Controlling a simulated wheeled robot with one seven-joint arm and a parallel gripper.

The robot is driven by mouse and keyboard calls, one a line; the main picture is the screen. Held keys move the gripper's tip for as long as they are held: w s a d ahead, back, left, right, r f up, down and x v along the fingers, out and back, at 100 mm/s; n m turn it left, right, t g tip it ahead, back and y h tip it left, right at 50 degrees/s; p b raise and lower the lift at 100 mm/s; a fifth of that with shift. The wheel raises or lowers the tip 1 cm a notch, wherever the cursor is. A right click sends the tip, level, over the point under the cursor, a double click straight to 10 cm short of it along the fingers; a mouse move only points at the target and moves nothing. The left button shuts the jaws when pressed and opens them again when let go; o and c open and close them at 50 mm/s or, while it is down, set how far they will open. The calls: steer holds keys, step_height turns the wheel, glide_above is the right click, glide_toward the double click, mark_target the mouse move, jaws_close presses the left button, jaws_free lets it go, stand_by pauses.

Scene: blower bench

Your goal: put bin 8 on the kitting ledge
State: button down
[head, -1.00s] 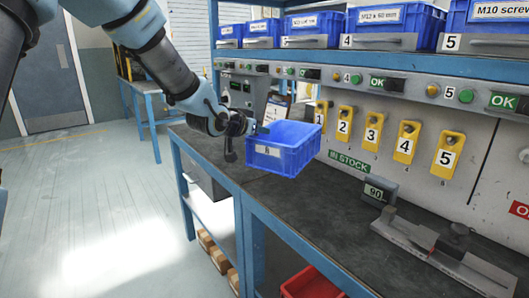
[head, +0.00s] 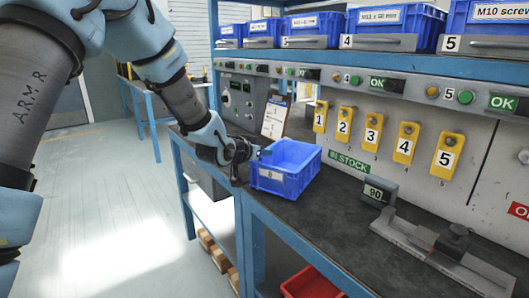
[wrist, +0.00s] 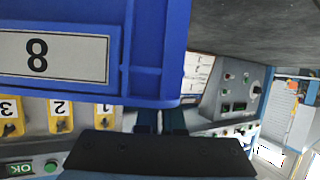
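Bin 8 (head: 284,172) is an open blue bin with a white label on its front. It appears upright, on or just above the dark bench top (head: 340,217), near its front left part; I cannot tell whether its base touches. In the wrist view, bin 8 (wrist: 120,70) fills the upper left, with its label upside down. My gripper (head: 262,153) is at the bin's left rim and appears shut on it; the fingers (wrist: 160,121) are partly hidden at the rim. I cannot identify any surface marked as the kitting ledge.
A small display reading 90 (head: 379,191) and a grey metal fixture (head: 440,250) stand to the right. A control box (head: 240,102) and clipboard (head: 275,117) are behind. Numbered yellow holders (head: 372,128) line the back panel. Blue bins (head: 390,20) fill the shelf above. A red bin (head: 312,284) is below.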

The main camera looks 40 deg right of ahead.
steer(key=shift+f, duration=0.15)
steer(key=c, duration=1)
jaws_free()
steer(key=shift+c, duration=0.2)
